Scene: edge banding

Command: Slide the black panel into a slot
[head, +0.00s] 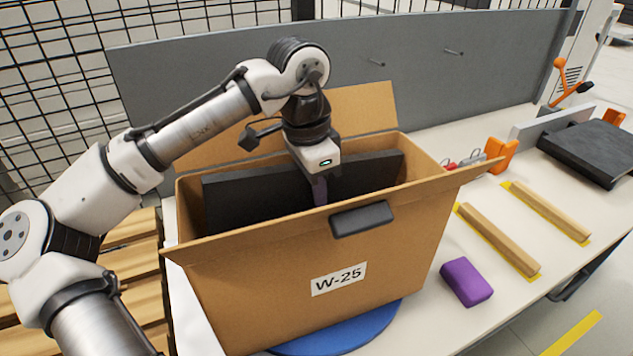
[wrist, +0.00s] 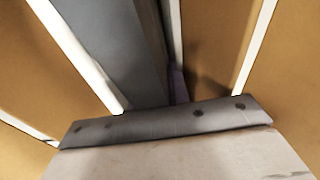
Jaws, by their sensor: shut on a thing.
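The black panel (head: 245,198) stands on edge inside an open cardboard box (head: 240,285) labelled W-25. Its top edge is near the box's rim, and its lower part is hidden by the front wall. My gripper (head: 319,190) points down into the box and is shut on the panel's upper edge, right of its middle. The wrist view shows a long grey face, seemingly the panel (wrist: 115,40), with a purplish finger (wrist: 177,82) beside it.
The box stands on a blue disc (head: 350,330) on a pale bench, flaps open. A black handle piece (head: 362,219) is on its front rim. To the right are a purple block (head: 466,282), wooden strips (head: 500,240) and a black machine (head: 595,150). A grey partition (head: 420,70) stands behind.

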